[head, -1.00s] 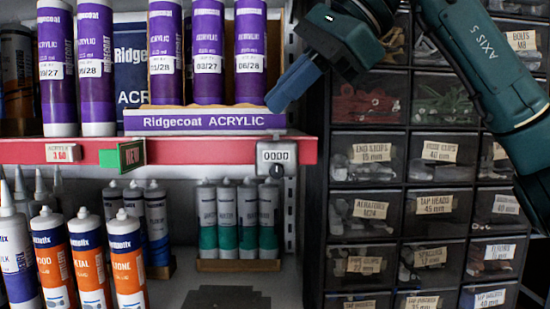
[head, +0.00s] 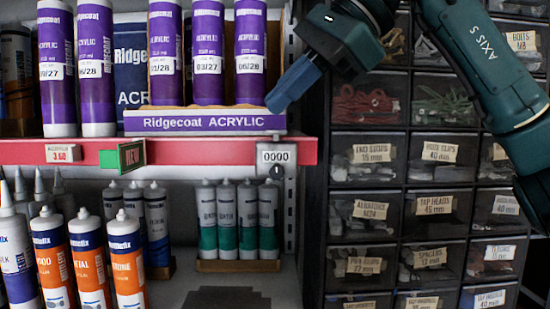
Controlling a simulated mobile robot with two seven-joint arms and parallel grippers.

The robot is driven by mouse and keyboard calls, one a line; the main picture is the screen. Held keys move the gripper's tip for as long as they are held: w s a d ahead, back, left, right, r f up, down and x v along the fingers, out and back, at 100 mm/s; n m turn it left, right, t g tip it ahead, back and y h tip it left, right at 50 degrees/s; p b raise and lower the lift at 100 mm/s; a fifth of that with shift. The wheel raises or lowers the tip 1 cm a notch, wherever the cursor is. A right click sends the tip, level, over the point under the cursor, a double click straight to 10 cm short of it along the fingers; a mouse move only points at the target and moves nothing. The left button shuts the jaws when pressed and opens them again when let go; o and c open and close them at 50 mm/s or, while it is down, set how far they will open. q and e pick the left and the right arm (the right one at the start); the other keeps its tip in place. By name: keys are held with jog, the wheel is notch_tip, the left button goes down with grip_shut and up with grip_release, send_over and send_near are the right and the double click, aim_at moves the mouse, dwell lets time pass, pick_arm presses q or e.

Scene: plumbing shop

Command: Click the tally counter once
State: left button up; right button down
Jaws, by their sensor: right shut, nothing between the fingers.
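The tally counter (head: 276,158) is a small grey-white box fixed at the right end of the red shelf edge. Its display reads 0000, and a dark round knob or button shows at its lower edge. My right gripper (head: 273,104) comes in from the upper right with its blue fingers together and nothing between them. The fingertips are above the counter, apart from it, near the right end of the Ridgecoat Acrylic tray. My left gripper is not in view.
Purple cartridges (head: 208,50) stand in the Ridgecoat tray (head: 205,122) just left of my fingers. A green NEW tag (head: 131,155) sticks out from the red shelf edge (head: 215,151). Grey-green cartridges (head: 227,220) stand below. Labelled drawers (head: 367,155) fill the right side.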

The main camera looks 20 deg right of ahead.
jog(key=shift+f, duration=0.15)
dwell(0.4)
jog(key=shift+f, duration=0.35)
jog(key=shift+f+b, duration=0.15)
jog(key=shift+b, duration=0.15)
